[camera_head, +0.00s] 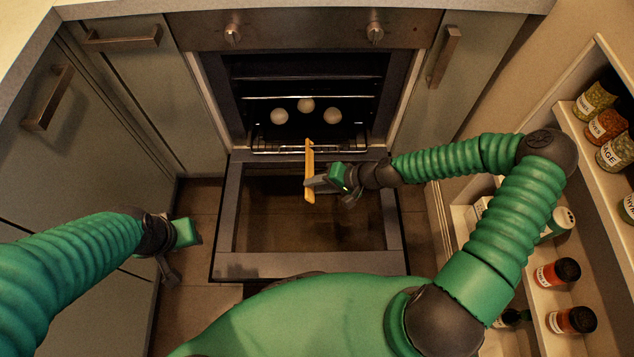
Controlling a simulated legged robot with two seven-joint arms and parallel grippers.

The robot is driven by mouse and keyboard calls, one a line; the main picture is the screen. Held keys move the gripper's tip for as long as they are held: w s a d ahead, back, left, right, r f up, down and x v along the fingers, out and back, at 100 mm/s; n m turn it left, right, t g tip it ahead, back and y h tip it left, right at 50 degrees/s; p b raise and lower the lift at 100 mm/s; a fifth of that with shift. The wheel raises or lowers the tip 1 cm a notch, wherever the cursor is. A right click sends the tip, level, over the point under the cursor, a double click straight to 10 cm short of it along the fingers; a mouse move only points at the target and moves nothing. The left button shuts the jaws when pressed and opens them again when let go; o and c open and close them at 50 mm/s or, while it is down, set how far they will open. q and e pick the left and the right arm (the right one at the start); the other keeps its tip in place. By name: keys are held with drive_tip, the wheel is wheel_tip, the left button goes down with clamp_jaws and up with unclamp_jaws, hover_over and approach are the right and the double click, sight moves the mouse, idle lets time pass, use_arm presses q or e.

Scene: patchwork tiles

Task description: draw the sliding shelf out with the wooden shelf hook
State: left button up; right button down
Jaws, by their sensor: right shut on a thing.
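The wooden shelf hook (309,158) is a flat, pale yellow stick. It stands out lengthwise above the open oven door, and its far end meets or overlaps the front edge of the sliding shelf. My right gripper (312,184) is shut on the hook near its close end. The sliding shelf (275,148) is a wire rack at the oven's mouth, with several pale round items behind it, including one ball (306,105). Whether the hook's tip has caught the wire cannot be told. My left gripper (186,247) hangs empty at lower left, apart from the oven; its jaws look spread.
The oven door (310,265) is folded down flat in front of the oven. Cabinets with handles (48,97) flank it. A shelf unit with spice jars (557,272) stands at the right, close to my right arm. Floor shows left of the door.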

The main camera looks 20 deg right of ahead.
drive_tip(key=shift+s+a+p, duration=0.25)
drive_tip(key=shift+s, duration=0.55)
drive_tip(key=shift+s+a+p, duration=0.2)
drive_tip(key=shift+s, duration=0.6)
drive_tip(key=shift+s+a+p, duration=0.25)
drive_tip(key=shift+s, duration=0.55)
drive_tip(key=shift+s+a+p, duration=0.15)
drive_tip(key=shift+s+a, duration=0.1)
drive_tip(key=shift+s, duration=0.55)
drive_tip(key=shift+s+a+p, duration=0.2)
drive_tip(key=shift+s, duration=0.6)
drive_tip(key=shift+s+a+p, duration=0.15)
drive_tip(key=shift+s+a, duration=0.1)
drive_tip(key=shift+s, duration=0.65)
drive_tip(key=shift+s+a, duration=0.25)
drive_tip(key=shift+s, duration=0.5)
drive_tip(key=shift+s+a, duration=0.2)
drive_tip(key=shift+s, duration=0.6)
drive_tip(key=shift+s+a, duration=0.25)
drive_tip(key=shift+s, duration=0.5)
drive_tip(key=r+p, duration=0.2)
drive_tip(key=p, duration=0.1)
drive_tip(key=r+p, duration=0.1)
drive_tip(key=shift+w+d+r, duration=0.1)
drive_tip(key=shift+w+r, duration=0.2)
